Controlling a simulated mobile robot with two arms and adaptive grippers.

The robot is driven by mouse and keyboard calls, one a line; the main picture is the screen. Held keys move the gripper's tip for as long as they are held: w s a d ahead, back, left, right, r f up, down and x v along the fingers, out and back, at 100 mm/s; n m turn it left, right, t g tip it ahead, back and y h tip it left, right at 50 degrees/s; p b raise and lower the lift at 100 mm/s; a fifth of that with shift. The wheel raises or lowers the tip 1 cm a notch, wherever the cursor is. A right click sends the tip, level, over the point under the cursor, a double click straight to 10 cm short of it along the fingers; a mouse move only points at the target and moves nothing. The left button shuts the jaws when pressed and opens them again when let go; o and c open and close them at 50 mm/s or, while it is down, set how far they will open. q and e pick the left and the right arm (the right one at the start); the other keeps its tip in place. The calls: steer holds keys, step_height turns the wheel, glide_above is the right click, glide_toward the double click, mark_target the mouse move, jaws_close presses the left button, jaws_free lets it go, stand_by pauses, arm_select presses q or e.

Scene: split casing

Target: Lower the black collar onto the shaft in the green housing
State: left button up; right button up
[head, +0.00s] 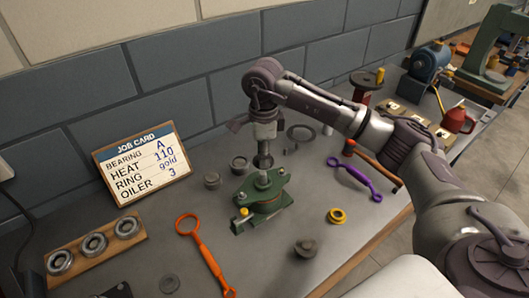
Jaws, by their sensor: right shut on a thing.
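The green housing (263,201) stands on the grey bench with its metal shaft (263,180) upright in the middle. My right gripper (264,152) points straight down above the shaft. It is shut on the black collar (263,162), a small dark ring that is mostly hidden by the fingers. The collar is in line with the shaft, at about its top end. I cannot tell whether it is around the shaft tip or just above it. My left gripper is not in view.
A job card (138,162) leans on the wall. A wooden rack (98,247) holds bearings.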

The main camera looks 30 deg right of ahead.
mark_target(263, 172)
steer(key=shift+f, duration=0.45)
steer(key=shift+f+b, duration=0.35)
steer(key=shift+f, duration=0.05)
steer(key=shift+w+a+f+b, duration=0.15)
steer(key=shift+f+b, duration=0.3)
steer(key=shift+f, duration=0.4)
steer(key=shift+r, duration=0.25)
steer(key=shift+f+b, duration=0.15)
steer(key=shift+b, duration=0.15)
steer(key=shift+f+b, duration=1.3)
steer(key=shift+f, duration=0.15)
